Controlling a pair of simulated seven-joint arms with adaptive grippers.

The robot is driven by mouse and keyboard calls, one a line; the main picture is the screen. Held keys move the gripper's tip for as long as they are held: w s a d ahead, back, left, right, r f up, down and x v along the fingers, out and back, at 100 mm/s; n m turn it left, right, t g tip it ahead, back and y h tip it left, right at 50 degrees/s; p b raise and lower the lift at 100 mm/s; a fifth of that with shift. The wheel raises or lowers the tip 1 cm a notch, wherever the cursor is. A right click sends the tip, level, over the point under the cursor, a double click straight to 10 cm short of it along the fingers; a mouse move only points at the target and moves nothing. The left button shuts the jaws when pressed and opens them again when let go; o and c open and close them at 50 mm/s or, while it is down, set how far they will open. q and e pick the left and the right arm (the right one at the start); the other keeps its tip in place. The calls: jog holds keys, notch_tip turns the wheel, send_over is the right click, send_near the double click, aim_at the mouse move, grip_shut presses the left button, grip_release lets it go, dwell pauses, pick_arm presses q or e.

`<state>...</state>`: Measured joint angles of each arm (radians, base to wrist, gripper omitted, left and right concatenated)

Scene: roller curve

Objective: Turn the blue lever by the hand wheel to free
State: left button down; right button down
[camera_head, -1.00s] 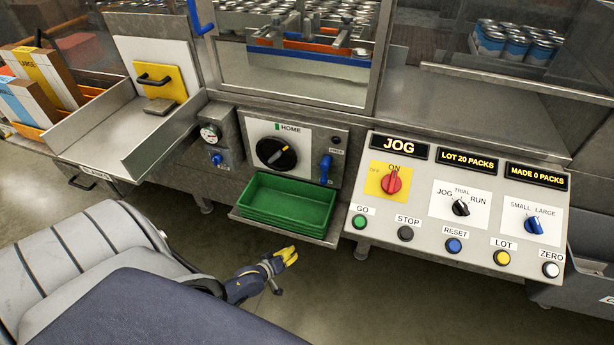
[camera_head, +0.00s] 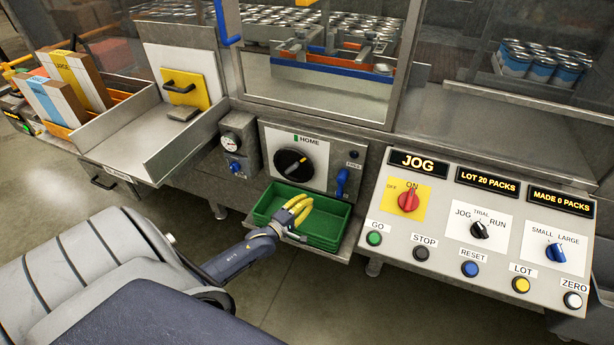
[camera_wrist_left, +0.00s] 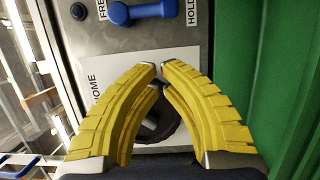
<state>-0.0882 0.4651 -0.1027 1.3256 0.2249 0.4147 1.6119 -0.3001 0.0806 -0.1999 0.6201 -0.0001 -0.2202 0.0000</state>
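The blue lever (camera_head: 342,182) is on the panel right of the black hand wheel (camera_head: 293,165), its handle hanging down. In the left wrist view the lever (camera_wrist_left: 145,12) lies between the FREE and HOLD labels, handle end toward HOLD. My left gripper (camera_head: 302,204), with yellow fingers, is in front of the green tray, below the wheel and lower left of the lever, touching neither. In the wrist view its fingertips (camera_wrist_left: 159,68) almost meet, with nothing between them; the fingers partly hide the wheel (camera_wrist_left: 155,125). My right gripper is out of view.
The green tray (camera_head: 330,243) sits on a ledge below the panel. A gauge box with a blue valve (camera_head: 235,165) stands left of the wheel. The control desk (camera_head: 400,255) with knobs and buttons juts out at right. Open floor lies in front of the ledge.

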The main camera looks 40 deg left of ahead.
aim_at(341, 185)
pick_arm(q)
jog(key=w+d, duration=0.3)
jog(key=w, duration=0.6)
jog(key=shift+w, duration=0.35)
